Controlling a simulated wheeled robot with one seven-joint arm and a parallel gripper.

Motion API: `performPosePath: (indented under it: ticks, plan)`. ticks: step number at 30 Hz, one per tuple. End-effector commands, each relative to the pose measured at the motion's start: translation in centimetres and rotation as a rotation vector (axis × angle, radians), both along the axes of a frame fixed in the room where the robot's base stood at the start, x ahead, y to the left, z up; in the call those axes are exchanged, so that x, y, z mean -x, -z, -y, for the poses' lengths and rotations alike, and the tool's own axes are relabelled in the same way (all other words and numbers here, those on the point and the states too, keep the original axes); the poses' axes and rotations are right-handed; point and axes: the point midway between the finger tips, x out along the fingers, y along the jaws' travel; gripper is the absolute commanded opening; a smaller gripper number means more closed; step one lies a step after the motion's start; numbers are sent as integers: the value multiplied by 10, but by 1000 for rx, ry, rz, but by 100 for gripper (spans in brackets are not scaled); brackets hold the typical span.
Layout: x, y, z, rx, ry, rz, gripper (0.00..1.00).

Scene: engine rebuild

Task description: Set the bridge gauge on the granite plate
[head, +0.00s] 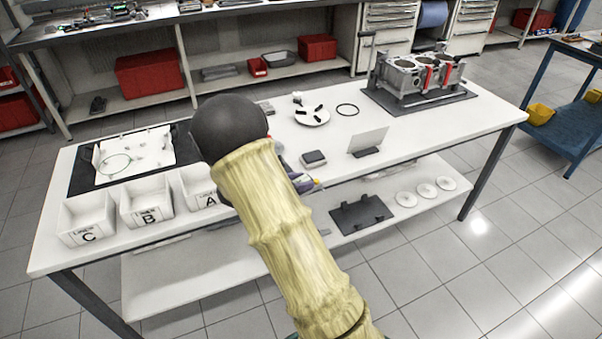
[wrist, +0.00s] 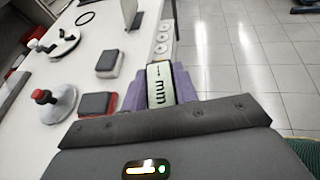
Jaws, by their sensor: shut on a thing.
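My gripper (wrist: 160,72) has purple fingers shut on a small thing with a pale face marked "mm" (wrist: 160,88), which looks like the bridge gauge. It is held at the table's front edge, above floor level. In the head view my arm hides most of the gripper; a bit of purple finger (head: 303,184) shows beside it. A dark flat plate (head: 84,178) lies at the left end of the table, under a white board, and another dark plate (head: 456,97) lies under the engine block. I cannot tell which is the granite plate.
Bins marked C (head: 88,218), B (head: 147,201) and A (head: 202,186) line the front left. A dark block (head: 313,158), an upright card (head: 368,141), a white disc (head: 312,116), a black ring (head: 347,109) and the engine block (head: 412,72) stand on the white table (head: 480,122).

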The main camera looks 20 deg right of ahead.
Motion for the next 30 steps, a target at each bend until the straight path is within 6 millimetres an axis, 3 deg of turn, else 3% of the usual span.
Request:
performPosePath:
  ticks: [14, 24, 30]
  plan:
    - [24, 49, -19, 2, -211, -5, 0]
    - [65, 103, -43, 5, -432, -9, 0]
    - [72, 110, -47, 1, -462, 1, 0]
